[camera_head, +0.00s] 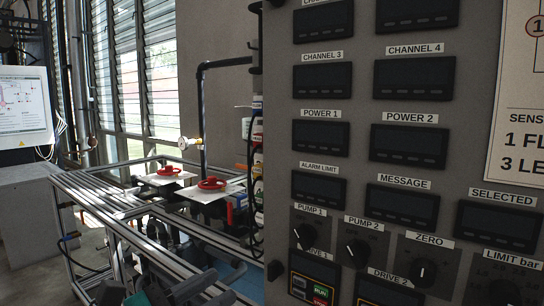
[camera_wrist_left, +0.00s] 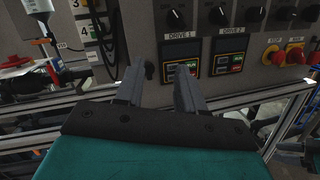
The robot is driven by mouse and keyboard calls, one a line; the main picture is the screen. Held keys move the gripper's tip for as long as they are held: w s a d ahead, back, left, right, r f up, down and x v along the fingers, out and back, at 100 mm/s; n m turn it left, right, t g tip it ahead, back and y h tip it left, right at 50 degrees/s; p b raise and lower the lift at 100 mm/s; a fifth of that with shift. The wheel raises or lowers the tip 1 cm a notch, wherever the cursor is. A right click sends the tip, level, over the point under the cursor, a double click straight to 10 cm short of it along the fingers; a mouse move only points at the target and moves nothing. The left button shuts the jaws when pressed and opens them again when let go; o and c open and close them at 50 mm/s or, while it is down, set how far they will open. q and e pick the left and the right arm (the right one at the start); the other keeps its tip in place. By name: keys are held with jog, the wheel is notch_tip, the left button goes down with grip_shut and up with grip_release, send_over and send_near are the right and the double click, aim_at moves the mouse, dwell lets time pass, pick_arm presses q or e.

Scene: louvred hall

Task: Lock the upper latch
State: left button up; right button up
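The grey control panel (camera_head: 335,175) fills the right half of the head view. A small dark knob-like piece (camera_head: 274,269) sits at its lower left edge; a similar dark piece (camera_wrist_left: 149,70) shows between my fingers in the left wrist view. Another dark piece (camera_head: 277,3) is cut off at the panel's top left edge. I cannot tell which is the upper latch or whether it is locked. My left gripper (camera_head: 218,284) is low, left of the panel. Its two grey fingers (camera_wrist_left: 159,72) are apart, with nothing held. My right gripper is not in view.
An aluminium frame (camera_head: 120,215) with red handwheels (camera_head: 211,183) and pipes stands left of the panel. The panel carries displays, knobs and drive units (camera_wrist_left: 180,53). Red and yellow switches (camera_wrist_left: 294,54) sit at right in the wrist view. Bare floor shows at far left.

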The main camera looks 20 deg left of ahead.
pick_arm(q)
jog(key=w+d+r+m+g+b, duration=0.1)
jog(key=w+r+m, duration=0.3)
jog(key=r, duration=0.3)
jog(key=w+d+r+m+g+h+b, duration=0.1)
jog(key=w+r+m, duration=0.3)
jog(key=r, duration=0.3)
jog(key=w+d+r+m+g+h+b, duration=0.1)
jog(key=w+r+m, duration=0.2)
jog(key=r, duration=0.5)
jog(key=shift+w+m, duration=0.4)
jog(key=shift+m, duration=0.2)
jog(key=s+a+r+t+y+b, duration=0.1)
jog(key=s+r+t+y, duration=0.2)
jog(key=r, duration=0.8)
jog(key=s+a+r+y+b, duration=0.1)
jog(key=s+r+y, duration=0.35)
jog(key=r, duration=0.75)
jog(key=w+d+h+p, duration=0.1)
jog(key=w+d+p, duration=0.1)
jog(key=w, duration=0.6)
jog(key=shift+d+f+p, duration=0.2)
jog(key=shift+d+p, duration=0.2)
jog(key=shift+d, duration=0.4)
jog(key=shift+c, duration=0.4)
grip_shut()
